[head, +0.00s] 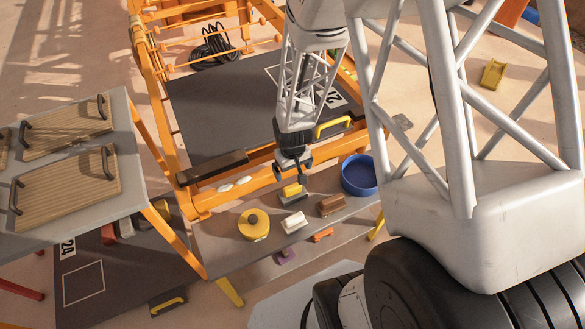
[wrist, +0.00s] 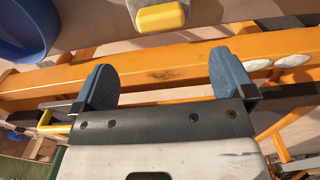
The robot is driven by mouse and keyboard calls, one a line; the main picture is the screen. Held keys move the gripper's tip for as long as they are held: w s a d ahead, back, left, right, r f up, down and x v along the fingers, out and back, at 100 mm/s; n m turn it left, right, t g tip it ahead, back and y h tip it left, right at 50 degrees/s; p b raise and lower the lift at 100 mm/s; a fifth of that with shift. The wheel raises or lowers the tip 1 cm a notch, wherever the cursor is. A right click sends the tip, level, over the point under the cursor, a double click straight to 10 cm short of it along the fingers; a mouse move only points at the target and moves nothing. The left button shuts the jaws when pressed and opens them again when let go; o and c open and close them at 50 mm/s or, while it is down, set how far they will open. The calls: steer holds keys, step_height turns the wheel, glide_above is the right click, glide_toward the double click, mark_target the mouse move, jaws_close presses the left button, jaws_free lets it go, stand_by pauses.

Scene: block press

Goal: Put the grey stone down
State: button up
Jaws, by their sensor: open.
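My gripper (head: 293,165) is above the front orange beam (head: 262,177), its fingers apart. In the wrist view my gripper (wrist: 160,85) is open, with nothing between the blue finger pads and the orange beam (wrist: 150,78) behind them. Two pale, flat oval stones (head: 243,180) rest on the beam left of my gripper. They also show at the right in the wrist view (wrist: 292,60).
A dark plate (head: 220,115) lies behind the beam.

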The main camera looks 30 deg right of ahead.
steer(key=s+a+r+t, duration=0.1)
steer(key=s+a+r, duration=0.1)
steer(key=r, duration=0.8)
steer(key=s+a+r, duration=0.2)
steer(key=s+r, duration=0.1)
steer(key=r, duration=0.8)
steer(key=s+a+r+t, duration=0.1)
steer(key=s+a+r, duration=0.1)
steer(key=r, duration=0.8)
steer(key=s+a+r, duration=0.2)
steer(key=s+r, duration=0.7)
steer(key=shift+s+a+r+t, duration=0.15)
steer(key=shift+s+a+t, duration=0.15)
steer(key=shift+s, duration=0.1)
steer(key=shift+c, duration=0.3)
steer(key=c, duration=0.7)
steer(key=shift+c, duration=0.2)
steer(key=shift+w, duration=0.1)
